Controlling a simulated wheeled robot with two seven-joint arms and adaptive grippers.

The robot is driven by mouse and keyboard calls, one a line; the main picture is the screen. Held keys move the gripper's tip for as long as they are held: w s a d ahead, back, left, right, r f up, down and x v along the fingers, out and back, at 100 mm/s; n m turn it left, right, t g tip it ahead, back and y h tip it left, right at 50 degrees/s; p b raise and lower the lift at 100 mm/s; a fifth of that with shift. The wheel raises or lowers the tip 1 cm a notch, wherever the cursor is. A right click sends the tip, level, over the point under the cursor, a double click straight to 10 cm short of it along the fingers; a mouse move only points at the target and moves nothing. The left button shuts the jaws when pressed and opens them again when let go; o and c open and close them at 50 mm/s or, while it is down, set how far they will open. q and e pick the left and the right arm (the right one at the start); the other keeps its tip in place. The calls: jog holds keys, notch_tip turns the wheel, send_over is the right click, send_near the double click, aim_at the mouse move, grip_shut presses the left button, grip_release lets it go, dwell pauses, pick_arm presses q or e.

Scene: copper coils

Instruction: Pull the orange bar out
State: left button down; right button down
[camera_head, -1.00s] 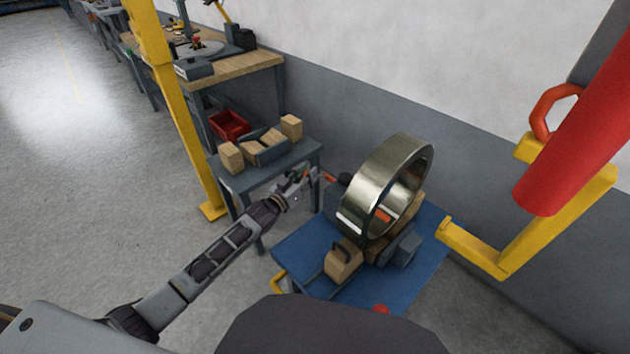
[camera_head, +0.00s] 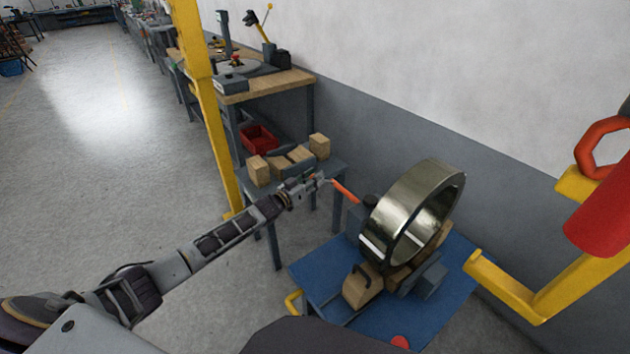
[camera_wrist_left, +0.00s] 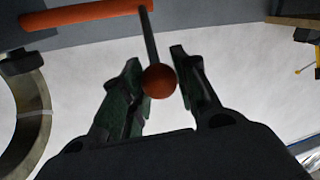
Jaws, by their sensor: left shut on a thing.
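In the left wrist view the orange bar (camera_wrist_left: 85,14) crosses the top left. A thin grey rod runs from its end to an orange ball (camera_wrist_left: 159,81) between my fingers, which are shut on this handle. The bar's inner end is hidden. My right gripper is out of view.
A shiny metal ring (camera_head: 410,215) stands on wooden blocks on a blue platform (camera_head: 455,290). A grey table (camera_head: 338,170) with wooden blocks stands close behind my left gripper. A yellow post (camera_head: 208,110) is at left, and a yellow bracket (camera_head: 510,290) at right.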

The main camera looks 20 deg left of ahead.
pick_arm(q)
jog(key=shift+w+a+r, duration=0.1)
jog(key=shift+a+r, duration=0.05)
jog(key=shift+a, duration=0.15)
jog(key=c, duration=1.1)
grip_release()
jog(key=shift+w, duration=0.1)
jog(key=shift+d, duration=0.1)
jog(key=shift+s+f, duration=0.2)
jog(key=shift+s, duration=0.2)
jog(key=shift+v, duration=5.7)
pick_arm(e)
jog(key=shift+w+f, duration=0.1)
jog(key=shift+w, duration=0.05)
